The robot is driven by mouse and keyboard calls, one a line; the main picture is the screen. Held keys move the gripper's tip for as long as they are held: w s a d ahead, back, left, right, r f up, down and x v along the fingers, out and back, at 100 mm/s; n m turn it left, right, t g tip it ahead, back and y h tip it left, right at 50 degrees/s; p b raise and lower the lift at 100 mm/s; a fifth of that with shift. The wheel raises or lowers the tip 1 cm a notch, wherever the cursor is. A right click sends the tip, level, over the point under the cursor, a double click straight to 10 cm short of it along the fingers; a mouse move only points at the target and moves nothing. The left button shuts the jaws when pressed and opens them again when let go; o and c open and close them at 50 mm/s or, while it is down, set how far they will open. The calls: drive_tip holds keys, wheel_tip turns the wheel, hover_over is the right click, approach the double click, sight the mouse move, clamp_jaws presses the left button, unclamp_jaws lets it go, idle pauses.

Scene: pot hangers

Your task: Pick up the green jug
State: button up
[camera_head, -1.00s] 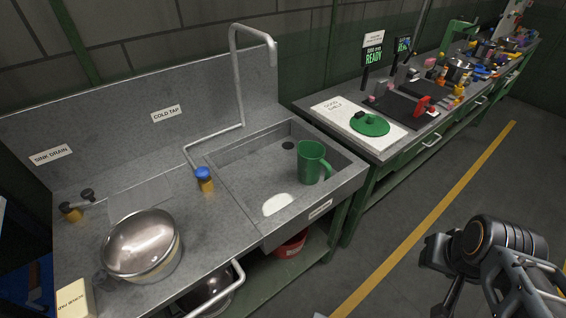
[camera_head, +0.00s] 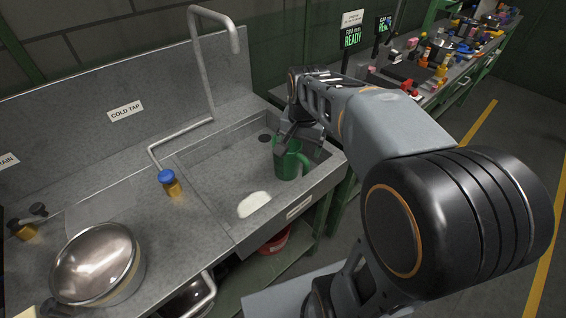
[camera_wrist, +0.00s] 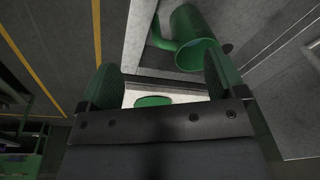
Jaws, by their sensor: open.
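The green jug (camera_head: 289,164) stands upright in the grey sink (camera_head: 222,178), towards its right side, with its handle on the right. My gripper (camera_head: 291,134) is at the jug's rim in the head view, partly covering its top; whether it touches is unclear. In the wrist view the jug (camera_wrist: 194,42) shows its open mouth, beyond the fingertips and towards the right finger. Its handle (camera_wrist: 163,40) lies ahead of the gap between the fingers. My gripper (camera_wrist: 160,65) is open with nothing between its fingers.
The cold tap's bent pipe (camera_head: 203,75) rises behind the sink. A blue-capped tap knob (camera_head: 168,182) and a metal bowl (camera_head: 98,264) are to the left. A white patch (camera_head: 254,204) lies in the sink.

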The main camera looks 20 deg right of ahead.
sight(303, 157)
drive_tip(key=w+d+f+m+g, duration=0.1)
drive_tip(key=w+d+f+m, duration=0.1)
drive_tip(key=w+d+m, duration=0.4)
drive_tip(key=shift+g, duration=0.3)
drive_tip(key=f, duration=0.2)
drive_tip(key=w+a+f+b, duration=0.1)
drive_tip(key=f, duration=0.2)
drive_tip(key=w+f, duration=0.1)
drive_tip(key=f, duration=0.1)
drive_tip(key=shift+a+f, duration=0.25)
drive_tip(key=shift+f, duration=0.15)
drive_tip(key=shift+d+f, duration=0.15)
drive_tip(key=shift+f, duration=1.45)
drive_tip(key=shift+d+f, duration=0.1)
drive_tip(key=shift+f, duration=1.45)
drive_tip(key=shift+s, duration=0.1)
drive_tip(key=shift+c, duration=0.2)
drive_tip(key=c, duration=1.2)
